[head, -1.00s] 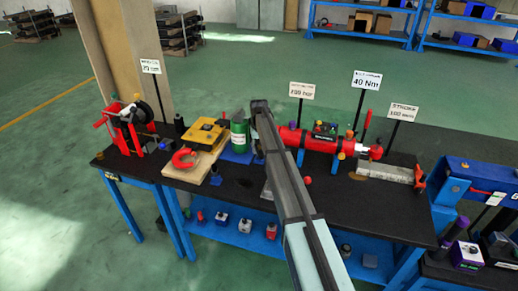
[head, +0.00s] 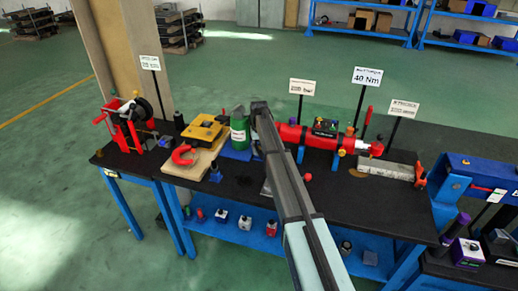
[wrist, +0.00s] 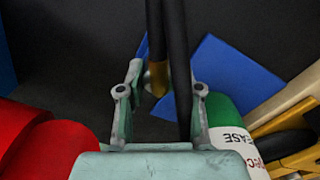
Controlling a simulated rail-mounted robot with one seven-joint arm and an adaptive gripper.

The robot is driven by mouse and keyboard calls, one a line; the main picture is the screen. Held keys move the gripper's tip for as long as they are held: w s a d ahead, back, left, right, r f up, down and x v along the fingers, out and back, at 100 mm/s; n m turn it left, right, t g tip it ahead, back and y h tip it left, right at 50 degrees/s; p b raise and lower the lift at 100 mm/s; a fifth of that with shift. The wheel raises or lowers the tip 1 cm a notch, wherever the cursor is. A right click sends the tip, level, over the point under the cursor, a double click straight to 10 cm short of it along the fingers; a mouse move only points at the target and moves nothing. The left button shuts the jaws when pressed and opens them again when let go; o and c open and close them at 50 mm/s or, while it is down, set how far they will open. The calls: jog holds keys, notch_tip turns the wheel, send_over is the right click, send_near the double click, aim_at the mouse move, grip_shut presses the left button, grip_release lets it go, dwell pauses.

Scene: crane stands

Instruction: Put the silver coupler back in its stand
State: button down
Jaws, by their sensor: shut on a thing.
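My gripper is in the wrist view (wrist: 162,92), its two fingers apart on either side of dark hose-like lengths (wrist: 178,50) with a brass-coloured end (wrist: 156,78).
A green grease can (head: 239,133) stands close beside my gripper, on its right in the wrist view (wrist: 225,112). A red cylinder (head: 290,134) lies on the other side. A yellow device (head: 203,131) and red shackle (head: 184,156) sit farther left. The black tabletop (head: 335,205) is clear at front right.

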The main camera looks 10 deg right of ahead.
jog(key=c, duration=0.7)
grip_release()
jog(key=shift+r, duration=0.15)
jog(key=shift+r+p, duration=1)
jog(key=shift+r, duration=1.4)
